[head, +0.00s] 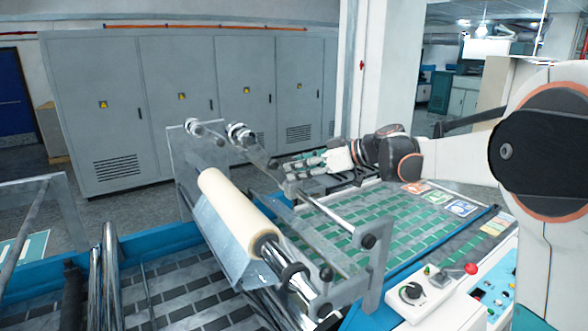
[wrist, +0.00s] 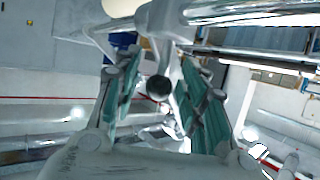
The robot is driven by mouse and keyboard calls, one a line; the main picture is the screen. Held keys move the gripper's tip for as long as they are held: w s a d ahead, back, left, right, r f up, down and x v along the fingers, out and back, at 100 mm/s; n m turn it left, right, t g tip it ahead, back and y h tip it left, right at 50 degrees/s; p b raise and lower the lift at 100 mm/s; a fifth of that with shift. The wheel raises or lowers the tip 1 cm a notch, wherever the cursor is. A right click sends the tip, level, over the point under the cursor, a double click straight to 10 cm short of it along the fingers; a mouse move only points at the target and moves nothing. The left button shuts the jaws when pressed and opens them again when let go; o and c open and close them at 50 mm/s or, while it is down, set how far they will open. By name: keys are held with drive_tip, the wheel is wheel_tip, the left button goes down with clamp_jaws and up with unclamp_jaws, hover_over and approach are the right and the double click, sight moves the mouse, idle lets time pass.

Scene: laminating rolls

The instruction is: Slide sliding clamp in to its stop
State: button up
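My gripper (head: 288,166) is in the middle of the head view, pointing left beside the far end of the roll frame. In the wrist view its two teal-padded fingers (wrist: 157,75) stand apart. A grey metal piece with a round black end (wrist: 158,88) shows in the gap between them, probably the sliding clamp. I cannot see either pad touching it, and I cannot tell how deep it lies between the fingers. In the head view the gripper and bars hide this spot. A cream roll (head: 238,212) lies on its shaft left of the gripper.
A shiny bar (wrist: 250,12) crosses close above the fingertips in the wrist view. The roll frame's near upright (head: 376,262) and a control panel (head: 455,292) with knobs stand at front right. The green-patterned bed (head: 385,222) lies below my arm. Grey cabinets (head: 180,100) stand behind.

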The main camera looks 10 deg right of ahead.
drive_tip(key=v, duration=1)
